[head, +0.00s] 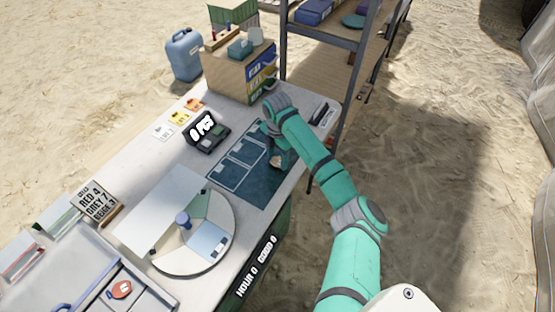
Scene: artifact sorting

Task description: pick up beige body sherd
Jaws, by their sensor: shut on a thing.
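My gripper (274,150) points down over the right end of the dark blue mat (231,181) on the white table, below my teal arm's bent wrist. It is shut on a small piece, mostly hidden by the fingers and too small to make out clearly. A small pale brownish patch (279,162) shows at the fingertips; it looks like the beige body sherd, but its outline is not clear. I cannot tell whether it touches the mat.
A round turntable (187,253) and a grey tray (95,275) lie nearer. A wooden box (235,75) stands at the back, and a shelf post (351,75) rises close right of my arm.

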